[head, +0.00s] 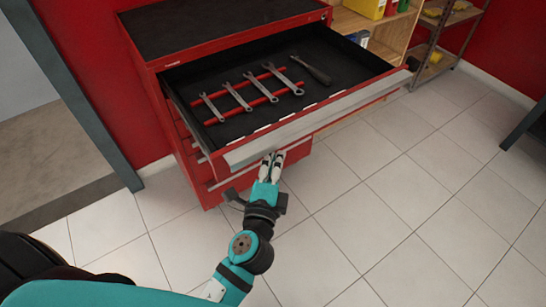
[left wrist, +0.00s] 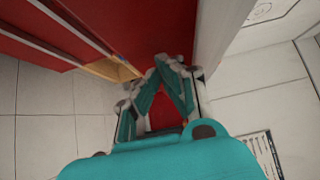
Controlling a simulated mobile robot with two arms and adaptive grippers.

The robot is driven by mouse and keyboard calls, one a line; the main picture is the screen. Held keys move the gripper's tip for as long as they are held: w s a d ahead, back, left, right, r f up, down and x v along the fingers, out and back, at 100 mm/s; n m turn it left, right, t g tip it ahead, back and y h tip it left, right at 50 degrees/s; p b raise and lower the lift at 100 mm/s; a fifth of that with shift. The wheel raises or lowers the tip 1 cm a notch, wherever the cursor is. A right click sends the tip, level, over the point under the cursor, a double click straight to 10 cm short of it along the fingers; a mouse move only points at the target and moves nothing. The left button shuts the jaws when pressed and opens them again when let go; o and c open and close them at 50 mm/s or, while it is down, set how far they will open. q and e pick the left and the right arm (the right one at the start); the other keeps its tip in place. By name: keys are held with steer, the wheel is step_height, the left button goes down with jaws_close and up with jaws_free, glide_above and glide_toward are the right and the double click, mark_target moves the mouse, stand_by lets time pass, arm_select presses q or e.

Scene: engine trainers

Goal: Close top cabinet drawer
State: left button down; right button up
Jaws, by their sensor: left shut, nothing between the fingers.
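The red tool cabinet (head: 176,128) stands against the red wall in the head view. Its top drawer (head: 330,116) is pulled far out and shows a black lining. The drawer's pale front edge (head: 315,123) faces me. My left gripper (head: 272,156) is shut and empty, with its fingertips at the lower side of the drawer front, left of its middle. I cannot tell whether they touch. In the left wrist view the shut fingers (left wrist: 172,64) point at a red surface beside a pale panel. My right gripper is not in view.
Several wrenches (head: 238,96) and a screwdriver (head: 311,70) lie in the drawer. Lower drawers (head: 205,172) appear shut. A wooden shelf (head: 386,38) with boxes stands to the right of the cabinet. The tiled floor (head: 400,200) in front is clear.

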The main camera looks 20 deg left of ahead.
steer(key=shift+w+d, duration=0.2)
